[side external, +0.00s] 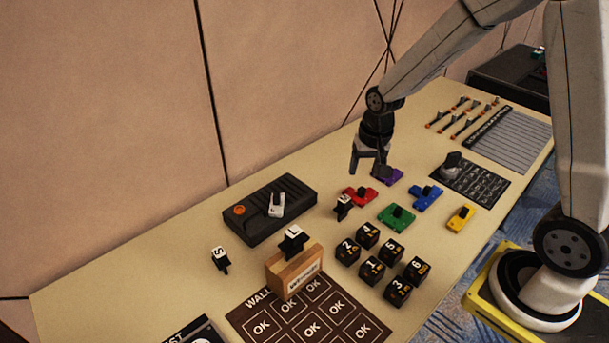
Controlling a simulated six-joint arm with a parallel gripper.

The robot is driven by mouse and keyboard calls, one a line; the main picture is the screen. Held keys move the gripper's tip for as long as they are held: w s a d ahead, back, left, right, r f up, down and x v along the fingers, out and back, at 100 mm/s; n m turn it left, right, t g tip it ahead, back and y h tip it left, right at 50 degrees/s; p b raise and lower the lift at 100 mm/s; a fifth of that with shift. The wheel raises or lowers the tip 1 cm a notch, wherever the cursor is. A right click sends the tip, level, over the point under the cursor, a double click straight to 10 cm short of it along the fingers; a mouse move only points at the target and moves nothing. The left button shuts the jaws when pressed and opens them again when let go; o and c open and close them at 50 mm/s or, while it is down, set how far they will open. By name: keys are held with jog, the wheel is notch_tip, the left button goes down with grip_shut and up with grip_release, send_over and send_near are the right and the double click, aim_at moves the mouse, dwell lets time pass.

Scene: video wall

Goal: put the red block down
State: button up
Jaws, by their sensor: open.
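The red block (358,196) lies on the table, a flat piece with a small dark knob on top. My gripper (368,168) is above and close to it, pointing down, with its jaws open and nothing visible between them. The gap between the fingertips and the red block is small, but its exact size is hard to tell from this angle. A purple block (388,177) lies just right of my gripper, partly hidden behind it.
A blue block (427,199), green block (397,219) and yellow block (461,219) lie nearby. Several numbered black cubes (372,269) stand in front. A black box (265,212) is left, a wooden holder (293,274) before it. Bare table lies at the far left.

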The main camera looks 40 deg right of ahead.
jog(key=s+a+r+n, duration=0.1)
jog(key=s+a+n, duration=0.2)
jog(key=s, duration=0.2)
jog(key=s+a+r+n+t, duration=0.1)
jog(key=s+a+n, duration=0.1)
jog(key=s, duration=0.3)
jog(key=shift+s+a+n, duration=0.25)
jog(key=shift+a+n, duration=0.15)
jog(key=shift+n, duration=0.4)
